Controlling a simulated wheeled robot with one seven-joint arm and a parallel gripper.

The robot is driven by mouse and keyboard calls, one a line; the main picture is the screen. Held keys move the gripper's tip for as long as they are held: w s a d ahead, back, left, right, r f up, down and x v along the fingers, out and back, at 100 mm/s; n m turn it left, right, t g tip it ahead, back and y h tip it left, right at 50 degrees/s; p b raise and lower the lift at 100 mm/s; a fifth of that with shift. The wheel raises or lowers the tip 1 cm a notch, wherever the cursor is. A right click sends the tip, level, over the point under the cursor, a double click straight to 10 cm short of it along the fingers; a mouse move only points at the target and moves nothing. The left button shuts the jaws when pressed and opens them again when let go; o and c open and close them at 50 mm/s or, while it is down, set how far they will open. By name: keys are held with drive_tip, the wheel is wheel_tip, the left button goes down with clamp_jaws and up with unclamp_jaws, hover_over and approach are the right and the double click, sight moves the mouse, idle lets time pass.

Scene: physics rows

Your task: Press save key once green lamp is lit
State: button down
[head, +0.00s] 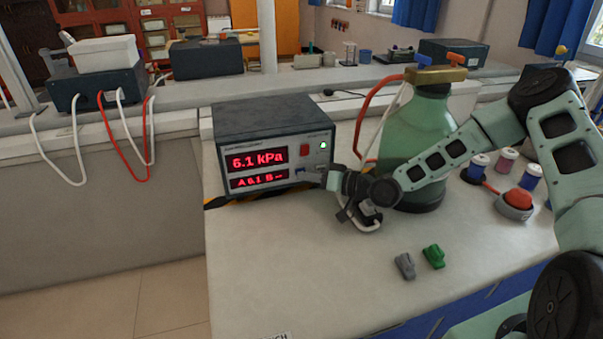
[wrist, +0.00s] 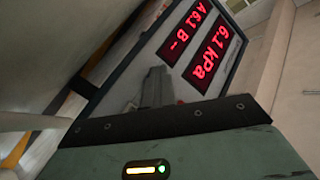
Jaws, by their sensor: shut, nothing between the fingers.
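The meter box (head: 272,125) stands on the bench with its front panel lit. Its red displays (head: 258,158) read "6.1 kPa" and "A 6.1 B --"; they also show, rotated, in the wrist view (wrist: 208,50). My gripper (head: 328,180) is shut and empty, at the lower right of the panel. Small keys beside its tip are partly hidden, and I cannot read which is save. Contact with the panel cannot be told.
A green glass bottle (head: 415,140) with hoses stands right of the meter, behind my arm. Grey (head: 405,266) and green (head: 433,256) clips lie on the bench in front. A red-topped round object (head: 517,200) and small jars are at right.

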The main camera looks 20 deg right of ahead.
drive_tip(key=shift+w+r, duration=0.2)
drive_tip(key=shift+r, duration=0.1)
drive_tip(key=shift+s, duration=0.4)
drive_tip(key=shift+s+f, duration=0.15)
drive_tip(key=shift+s, duration=0.2)
drive_tip(key=shift+s+f+p, duration=0.1)
drive_tip(key=shift+s+p, duration=0.5)
drive_tip(key=shift+s, duration=1.9)
